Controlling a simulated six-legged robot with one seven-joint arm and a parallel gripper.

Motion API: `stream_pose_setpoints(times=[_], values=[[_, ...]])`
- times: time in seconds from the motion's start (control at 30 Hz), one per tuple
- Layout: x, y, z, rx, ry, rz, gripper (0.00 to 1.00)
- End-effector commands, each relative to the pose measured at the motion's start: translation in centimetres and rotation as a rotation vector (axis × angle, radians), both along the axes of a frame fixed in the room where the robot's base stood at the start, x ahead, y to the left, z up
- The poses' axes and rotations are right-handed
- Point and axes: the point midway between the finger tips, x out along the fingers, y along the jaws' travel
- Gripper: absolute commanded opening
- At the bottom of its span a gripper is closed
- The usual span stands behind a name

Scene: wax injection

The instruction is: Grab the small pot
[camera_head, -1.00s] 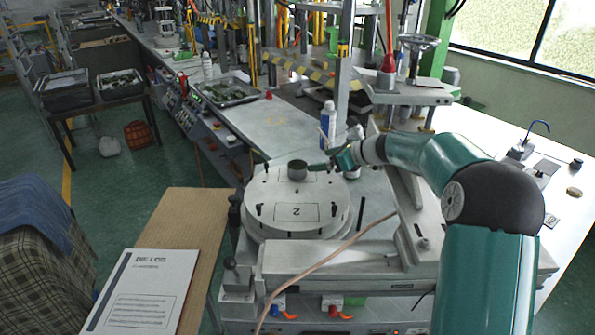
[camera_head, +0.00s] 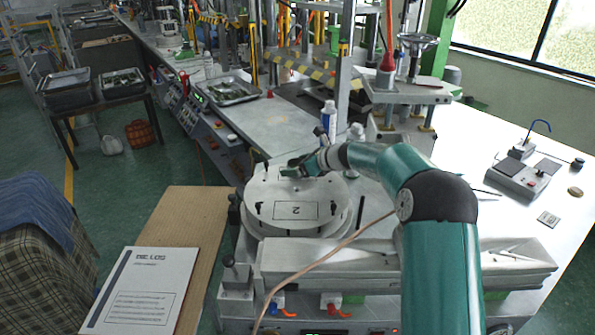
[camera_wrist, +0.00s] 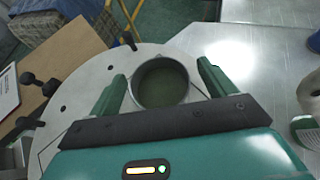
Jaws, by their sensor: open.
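The small pot (camera_wrist: 160,83) is a round, dark grey open container standing on the white round plate (camera_wrist: 75,105). In the wrist view it sits between the two green fingers of my gripper (camera_wrist: 160,85), which are open, with a gap visible on each side. In the head view my gripper (camera_head: 297,167) is over the back of the plate (camera_head: 268,190), which is marked "2". There the pot is mostly hidden behind my gripper.
A wooden board (camera_head: 205,215) with a printed booklet (camera_head: 143,285) lies at left. A cable (camera_head: 335,250) crosses the front of the machine. A steel surface (camera_wrist: 255,65) lies right of the plate.

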Motion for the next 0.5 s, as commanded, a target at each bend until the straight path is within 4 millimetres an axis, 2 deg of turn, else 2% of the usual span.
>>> stream_pose_setpoints(times=[0.07,0.3,0.37,0.5], values=[[-0.03,0.01,0.01,0.0,0.0,0.001,0.81],[-0.05,0.01,0.01,0.0,0.0,0.001,0.34],[-0.04,0.02,0.05,0.0,0.0,0.001,0.3],[-0.05,0.02,0.05,0.001,0.0,0.001,0.3]])
